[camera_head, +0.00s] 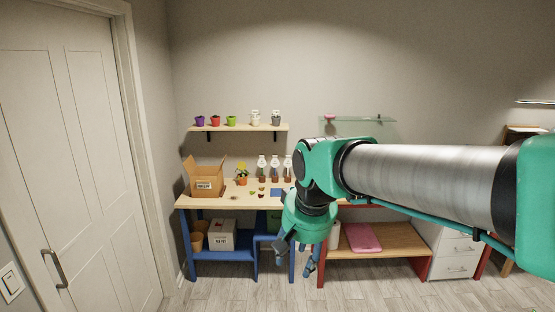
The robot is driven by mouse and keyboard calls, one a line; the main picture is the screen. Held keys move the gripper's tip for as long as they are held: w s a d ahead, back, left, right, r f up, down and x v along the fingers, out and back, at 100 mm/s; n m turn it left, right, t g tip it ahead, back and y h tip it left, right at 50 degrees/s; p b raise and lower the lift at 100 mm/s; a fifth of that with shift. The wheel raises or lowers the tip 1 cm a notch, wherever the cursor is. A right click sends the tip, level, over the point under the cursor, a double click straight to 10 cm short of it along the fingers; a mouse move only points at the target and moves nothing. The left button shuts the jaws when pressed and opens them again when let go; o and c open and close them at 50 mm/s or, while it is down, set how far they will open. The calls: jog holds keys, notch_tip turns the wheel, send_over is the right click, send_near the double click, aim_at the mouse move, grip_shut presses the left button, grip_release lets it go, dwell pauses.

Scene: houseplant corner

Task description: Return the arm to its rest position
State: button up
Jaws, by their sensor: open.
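My arm reaches in from the right edge, with a silver link and teal joints. My gripper (297,257) hangs pointing down in front of the gap between the blue workbench (188,201) and the red-legged bench. Its two fingers are spread apart and nothing shows between them. The arm hides the right part of the blue workbench and part of the wall behind it.
On the workbench stand an open cardboard box (206,181), a potted plant (241,177) and bottles (262,171). A shelf (238,128) above holds several pots. A white drawer unit (455,256) stands right, a door (70,150) left. The floor ahead looks clear.

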jog(key=s+d+f+t, duration=0.1)
jog(key=s+d+f, duration=0.1)
jog(key=s+d, duration=0.6)
jog(key=s+d+f+m+t+h, duration=0.1)
jog(key=s+d+f, duration=0.1)
jog(key=s+d, duration=0.6)
jog(key=s, duration=0.5)
jog(key=shift+s+d+f, duration=0.15)
jog(key=shift+s+d, duration=0.1)
jog(key=shift+s, duration=0.05)
jog(key=shift+f, duration=0.1)
notch_tip(320, 180, down, 12)
jog(key=b, duration=1.1)
jog(key=shift+r+b, duration=0.25)
jog(key=shift+b, duration=0.15)
dwell(3.5)
